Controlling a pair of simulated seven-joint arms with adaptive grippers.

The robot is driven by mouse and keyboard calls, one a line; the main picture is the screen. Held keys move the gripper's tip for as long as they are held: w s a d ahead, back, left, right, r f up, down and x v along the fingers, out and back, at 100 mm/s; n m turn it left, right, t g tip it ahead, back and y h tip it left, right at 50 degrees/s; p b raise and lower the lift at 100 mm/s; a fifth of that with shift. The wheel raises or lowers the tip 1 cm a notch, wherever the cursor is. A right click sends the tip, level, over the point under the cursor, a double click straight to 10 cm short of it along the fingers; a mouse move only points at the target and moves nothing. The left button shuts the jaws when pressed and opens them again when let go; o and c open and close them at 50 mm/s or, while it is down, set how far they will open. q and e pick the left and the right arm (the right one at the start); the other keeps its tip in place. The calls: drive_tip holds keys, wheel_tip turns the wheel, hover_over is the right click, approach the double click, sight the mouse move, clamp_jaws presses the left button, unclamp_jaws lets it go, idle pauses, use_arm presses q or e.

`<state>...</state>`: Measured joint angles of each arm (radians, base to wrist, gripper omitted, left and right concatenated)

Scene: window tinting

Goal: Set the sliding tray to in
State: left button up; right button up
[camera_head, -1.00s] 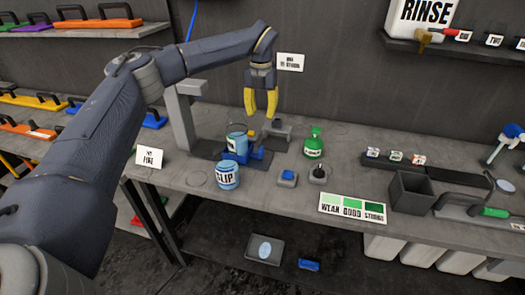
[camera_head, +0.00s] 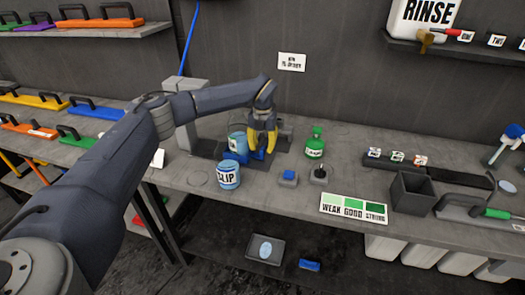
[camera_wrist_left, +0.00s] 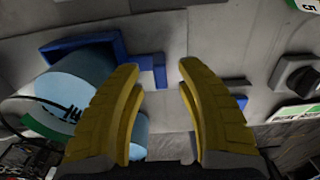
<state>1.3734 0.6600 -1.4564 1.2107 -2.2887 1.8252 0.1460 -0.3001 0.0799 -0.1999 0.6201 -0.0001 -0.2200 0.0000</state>
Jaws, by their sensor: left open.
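The sliding tray (camera_head: 229,157) is a blue piece on a dark base at the left part of the bench, with a light blue container (camera_head: 237,140) standing in it. The fingers and arm hide some of the tray. My right gripper is not seen.
A SLIP tub (camera_head: 228,176) stands in front of the tray. A green bottle (camera_head: 315,144), a blue button box (camera_head: 288,178) and a black knob (camera_head: 320,173) are to the right. A grey post (camera_head: 187,125) stands behind left.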

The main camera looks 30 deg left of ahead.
use_arm(q)
drive_tip(key=shift+f, duration=1.05)
clamp_jaws()
